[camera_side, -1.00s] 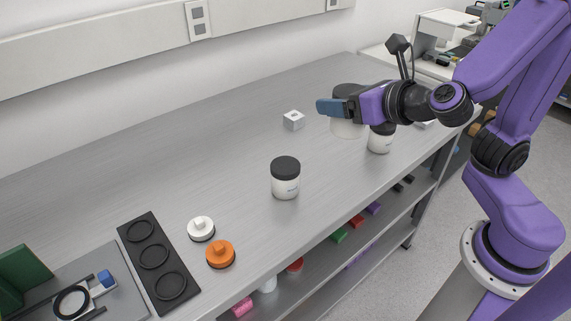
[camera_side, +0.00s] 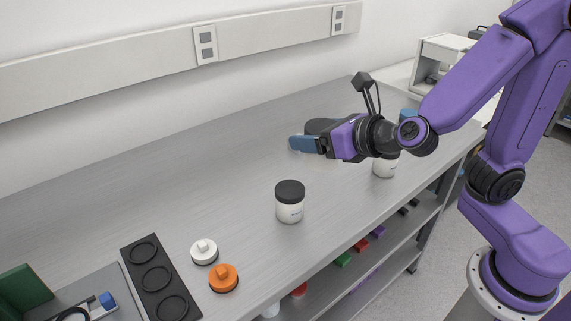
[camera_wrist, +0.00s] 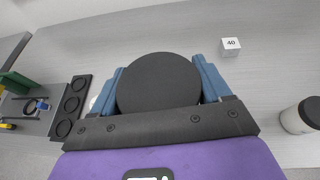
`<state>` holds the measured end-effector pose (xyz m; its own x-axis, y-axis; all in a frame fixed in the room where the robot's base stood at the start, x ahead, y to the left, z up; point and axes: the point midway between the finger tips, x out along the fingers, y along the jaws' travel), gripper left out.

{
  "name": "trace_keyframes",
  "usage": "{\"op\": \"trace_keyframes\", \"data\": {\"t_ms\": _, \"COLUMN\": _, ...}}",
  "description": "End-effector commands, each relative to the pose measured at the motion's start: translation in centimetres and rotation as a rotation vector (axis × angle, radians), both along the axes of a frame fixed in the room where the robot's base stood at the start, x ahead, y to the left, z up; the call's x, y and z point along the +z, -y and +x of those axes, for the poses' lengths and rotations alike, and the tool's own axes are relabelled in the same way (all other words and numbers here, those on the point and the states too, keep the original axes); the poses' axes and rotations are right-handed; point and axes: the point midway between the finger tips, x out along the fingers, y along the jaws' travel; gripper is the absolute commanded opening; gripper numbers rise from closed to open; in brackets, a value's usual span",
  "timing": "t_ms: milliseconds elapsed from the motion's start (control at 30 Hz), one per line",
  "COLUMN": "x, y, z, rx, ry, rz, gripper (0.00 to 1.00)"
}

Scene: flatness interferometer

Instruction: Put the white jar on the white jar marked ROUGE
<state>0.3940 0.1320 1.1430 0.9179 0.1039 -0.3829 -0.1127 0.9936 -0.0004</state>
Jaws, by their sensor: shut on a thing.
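My gripper (camera_side: 306,144) is shut on a white jar with a black lid. In the side view the lid (camera_side: 320,126) shows behind the fingers, and most of the body is hidden. The wrist view shows the lid (camera_wrist: 158,82) between the two blue fingers. A second white jar (camera_side: 289,209) with a black lid stands upright mid-bench, in front of and slightly left of my gripper. A third jar (camera_side: 384,168) stands to the right, partly behind my wrist; a jar (camera_wrist: 302,116) also shows at the wrist view's right edge. I cannot read any jar label.
A small white block (camera_wrist: 231,46) marked 40 lies near the held jar. A white knobbed disc (camera_side: 204,252), an orange knobbed disc (camera_side: 223,277) and a black three-ring holder (camera_side: 147,248) lie to the left. Bare bench surrounds the middle jar.

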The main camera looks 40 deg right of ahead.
Motion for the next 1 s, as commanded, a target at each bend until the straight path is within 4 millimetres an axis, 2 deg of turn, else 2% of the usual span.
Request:
{"op": "trace_keyframes", "data": {"t_ms": 133, "x": -1.0, "y": -0.6, "z": 2.1, "rx": -0.003, "ry": -0.002, "rz": -0.003, "gripper": 0.41}}
{"op": "trace_keyframes", "data": {"t_ms": 500, "x": -4.7, "y": -1.6, "z": 4.9, "rx": -0.003, "ry": -0.001, "rz": -0.003, "gripper": 0.41}}
{"op": "trace_keyframes", "data": {"t_ms": 867, "x": -6.4, "y": -2.1, "z": 6.4, "rx": -0.001, "ry": 0.001, "rz": 0.0, "gripper": 0.41}}
{"op": "trace_keyframes", "data": {"t_ms": 1000, "x": -7.8, "y": -2.2, "z": 6.7, "rx": -0.001, "ry": -0.001, "rz": -0.003, "gripper": 0.41}}
